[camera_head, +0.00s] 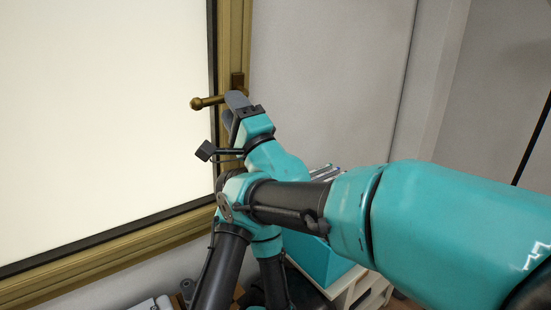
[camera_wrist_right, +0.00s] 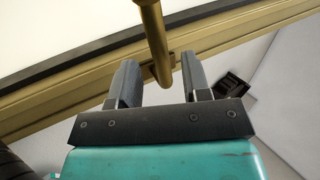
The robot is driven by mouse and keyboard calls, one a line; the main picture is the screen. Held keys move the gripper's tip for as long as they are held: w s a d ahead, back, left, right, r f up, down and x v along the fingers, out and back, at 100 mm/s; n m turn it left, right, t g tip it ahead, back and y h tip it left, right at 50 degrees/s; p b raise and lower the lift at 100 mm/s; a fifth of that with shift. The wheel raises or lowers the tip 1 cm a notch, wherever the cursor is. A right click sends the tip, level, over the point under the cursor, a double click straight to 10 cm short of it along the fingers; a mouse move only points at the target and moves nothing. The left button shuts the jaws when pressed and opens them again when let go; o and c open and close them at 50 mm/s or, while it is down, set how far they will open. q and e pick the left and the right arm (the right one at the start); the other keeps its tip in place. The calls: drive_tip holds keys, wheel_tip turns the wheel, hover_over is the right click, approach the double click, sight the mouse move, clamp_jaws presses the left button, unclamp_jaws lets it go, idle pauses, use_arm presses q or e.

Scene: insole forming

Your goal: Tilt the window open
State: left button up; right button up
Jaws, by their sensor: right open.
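The window (camera_head: 110,110) has a bright white pane in a gold-brown frame (camera_head: 235,50) and fills the left of the head view. Its brass handle (camera_head: 205,102) points left, roughly level, from a mount on the right side of the frame. My right gripper (camera_head: 232,108) is at the handle, close to its mount. In the right wrist view my right gripper (camera_wrist_right: 158,78) is open, and the handle (camera_wrist_right: 155,42) passes between its two fingers without clear contact on either one. The left gripper is not in view.
A grey wall (camera_head: 325,80) stands right of the window. A teal box (camera_head: 325,258) on a white shelf unit (camera_head: 365,292) is below, partly hidden by my arm. In the wrist view a small black object (camera_wrist_right: 234,85) shows right of the gripper.

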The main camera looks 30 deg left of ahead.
drive_tip(key=v, duration=1.4)
drive_tip(key=shift+d, duration=0.15)
drive_tip(key=w+d+f+t+h, duration=0.1)
drive_tip(key=w+d+f+h, duration=0.25)
drive_tip(key=w+f, duration=0.35)
drive_tip(key=w+d+f+m+t+h, duration=0.1)
drive_tip(key=w+d+f+h, duration=0.3)
drive_tip(key=f, duration=0.6)
drive_tip(key=w+d+f+t+h, duration=0.2)
drive_tip(key=w+d+f+h, duration=0.1)
drive_tip(key=w+d+f, duration=0.4)
drive_tip(key=d+f+g+h, duration=0.1)
drive_tip(key=d+f+h, duration=0.1)
drive_tip(key=d+f, duration=0.3)
drive_tip(key=d+f+g+h, duration=0.1)
drive_tip(key=d+f+h, duration=0.15)
drive_tip(key=f, duration=0.45)
drive_tip(key=s+d+f+n+g+h, duration=0.1)
drive_tip(key=s+d+f+g+h, duration=0.3)
drive_tip(key=d+f, duration=1.3)
drive_tip(key=s+d+f+g, duration=0.2)
drive_tip(key=s+d+f, duration=0.2)
drive_tip(key=s, duration=0.3)
drive_tip(key=s+d+f+n+g, duration=0.1)
drive_tip(key=s+d+f+g, duration=0.2)
drive_tip(key=s+d+f, duration=0.2)
drive_tip(key=s+f, duration=0.2)
drive_tip(key=s, duration=0.1)
drive_tip(key=shift+s+h, duration=0.25)
drive_tip(key=shift+h, duration=0.05)
